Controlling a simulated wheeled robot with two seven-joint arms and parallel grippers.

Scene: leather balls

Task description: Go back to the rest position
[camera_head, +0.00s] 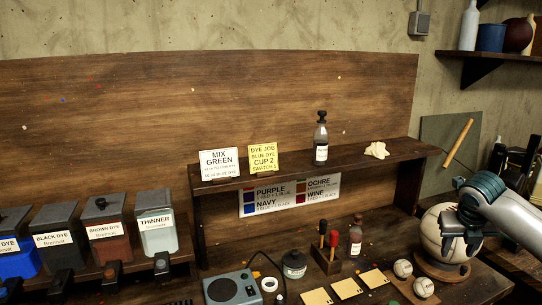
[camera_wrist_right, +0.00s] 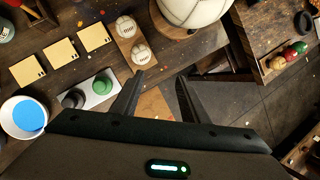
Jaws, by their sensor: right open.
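My right gripper (camera_head: 459,248) comes in from the right in the head view, in front of the large cream leather ball (camera_head: 433,232) on its round wooden stand. In the right wrist view my right gripper (camera_wrist_right: 160,77) is open with nothing between its fingers. The large ball (camera_wrist_right: 195,9) shows at the top there, clear of the fingers. Two small stitched balls (camera_wrist_right: 140,53) sit on a wooden strip left of the fingers; they also show in the head view (camera_head: 403,268). My left gripper is not in view.
Dye bins (camera_head: 108,240) line the left, beside a shelf with label cards (camera_head: 219,163) and a bottle (camera_head: 321,140). A white cup of blue dye (camera_wrist_right: 24,117), tan swatches (camera_wrist_right: 60,51) and green and black knobs (camera_wrist_right: 102,85) lie left of my gripper. Open floor (camera_wrist_right: 235,105) shows right of the fingers.

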